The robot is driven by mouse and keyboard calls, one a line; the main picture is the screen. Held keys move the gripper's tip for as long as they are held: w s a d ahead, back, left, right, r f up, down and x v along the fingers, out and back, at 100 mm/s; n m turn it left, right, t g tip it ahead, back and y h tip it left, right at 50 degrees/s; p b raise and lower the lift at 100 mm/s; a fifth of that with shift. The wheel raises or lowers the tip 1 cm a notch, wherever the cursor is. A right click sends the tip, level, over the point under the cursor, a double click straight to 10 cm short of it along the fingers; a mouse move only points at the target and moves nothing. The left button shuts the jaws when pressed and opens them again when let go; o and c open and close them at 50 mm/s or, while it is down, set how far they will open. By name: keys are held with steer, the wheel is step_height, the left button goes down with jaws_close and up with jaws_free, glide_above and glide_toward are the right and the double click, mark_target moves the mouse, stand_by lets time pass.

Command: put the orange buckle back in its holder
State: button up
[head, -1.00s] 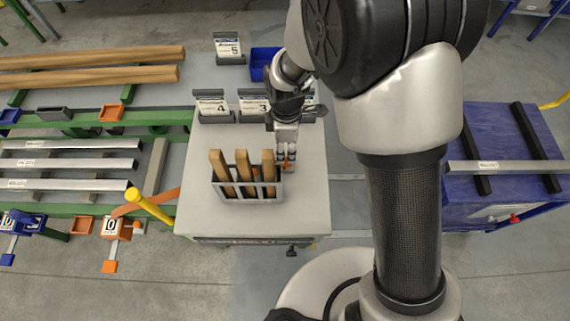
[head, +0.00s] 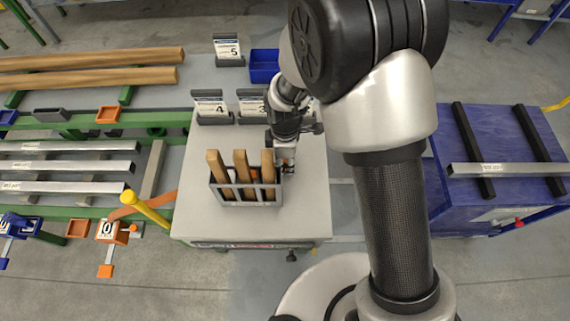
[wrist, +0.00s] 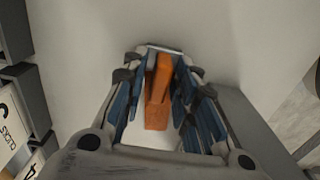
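The orange buckle (wrist: 158,95) shows in the wrist view as a small orange block with a narrower upper part. It is between the two fingers of my gripper (wrist: 158,100) over the pale table top. The fingers are apart, with a gap beside the buckle, and no firm grip shows. In the head view my gripper (head: 284,160) points down at the table, just right of the grey rack; the buckle is mostly hidden there. I cannot tell which thing is the buckle's holder.
The grey rack (head: 247,193) with upright wooden pieces stands close left of my gripper. Numbered card stands (head: 211,106) and a blue bin (head: 264,66) are behind. The front of the pale table (head: 210,225) is clear. A purple-blue table (head: 480,135) is at right.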

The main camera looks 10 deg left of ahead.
jaws_close()
steer(key=shift+r, duration=0.1)
stand_by(0.3)
